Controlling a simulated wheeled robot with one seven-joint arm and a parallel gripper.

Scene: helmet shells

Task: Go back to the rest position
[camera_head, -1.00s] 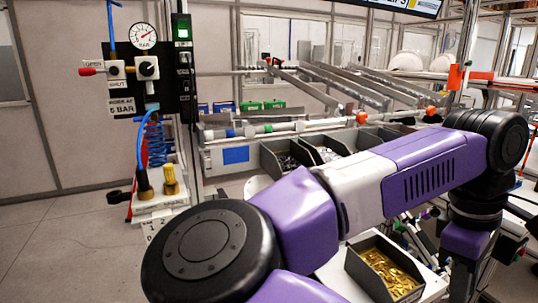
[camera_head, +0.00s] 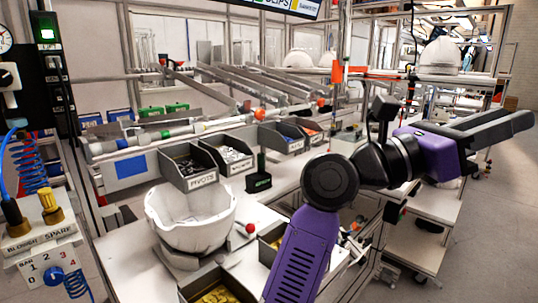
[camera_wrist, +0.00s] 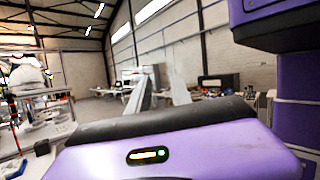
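My gripper (camera_head: 522,121) is at the right of the head view, pointing right over the area beyond the bench. It also shows in the wrist view (camera_wrist: 161,86), where its two grey fingers stand apart with only background between them. It is open and empty. My purple arm rises from the bottom of the head view and bends right at a black joint. A white helmet shell (camera_head: 190,222) sits open side up on a stand on the bench, left of my arm and well apart from my gripper.
A bin marked PIVOTS (camera_head: 190,165) stands behind the shell, among other dark part bins. A bin of brass-coloured parts (camera_head: 218,294) is close to my arm. A side bench (camera_head: 440,203) lies below my gripper. Open floor shows at far right.

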